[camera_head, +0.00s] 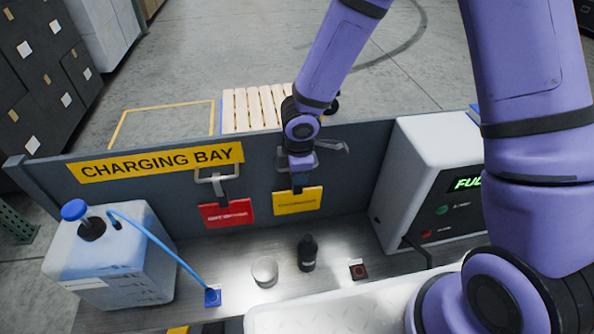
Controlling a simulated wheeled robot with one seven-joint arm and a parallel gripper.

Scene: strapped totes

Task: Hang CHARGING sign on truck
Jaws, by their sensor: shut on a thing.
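My gripper (299,176) is at the back panel of the charging bay, pointing down. It is shut on the black strap at the top of a yellow sign (298,202). The sign hangs below it in front of the panel; its lettering is too small to read surely. A grey hook (332,146) shows beside my wrist. A red sign (227,214) hangs by a dark strap from another hook (210,177) to the left. I cannot tell whether the yellow sign's strap still touches its hook. The truck cannot be made out surely; a white ribbed surface (330,308) is at the bottom.
A white jug (110,262) with a blue cap and hose stands at left. A white charger box (425,170) with a green display stands at right. A black bottle (307,253), a clear cup (264,271) and a red button (358,270) are on the bench. A wooden pallet (255,108) lies behind.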

